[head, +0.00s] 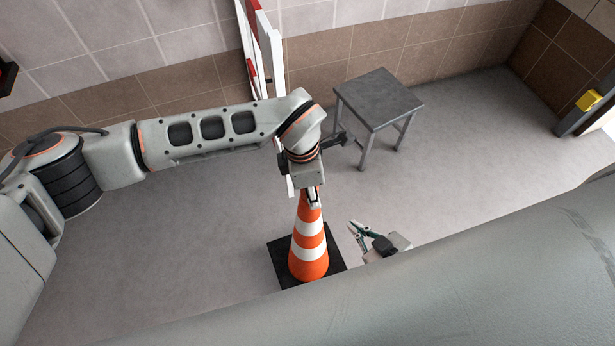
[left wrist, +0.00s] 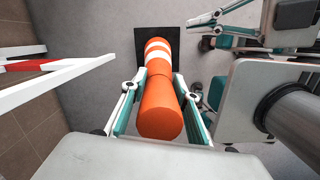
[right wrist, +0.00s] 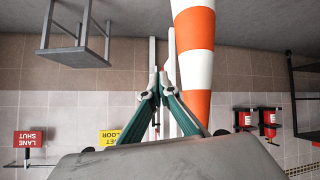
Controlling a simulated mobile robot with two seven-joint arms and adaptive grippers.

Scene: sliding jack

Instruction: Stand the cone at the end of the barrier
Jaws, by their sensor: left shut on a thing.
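The orange and white cone (head: 309,238) with a black square base is upright near the middle of the head view. I cannot tell whether its base touches the floor. My left gripper (head: 312,197) is shut on the cone's upper part; its fingers lie on both sides of the orange top (left wrist: 160,110) in the left wrist view. The red and white barrier (head: 262,45) stands behind the arm by the wall, and its boards show left of the cone in the left wrist view (left wrist: 60,72). My right gripper (head: 352,227) is empty beside the cone, its fingertips together (right wrist: 159,75).
A grey stool (head: 378,97) stands right of the barrier, near the wall. A yellow item (head: 589,100) is at the far right. The right wrist view shows a red sign (right wrist: 30,138), a yellow sign (right wrist: 110,137) and red wall items (right wrist: 268,118). Floor left of the cone is clear.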

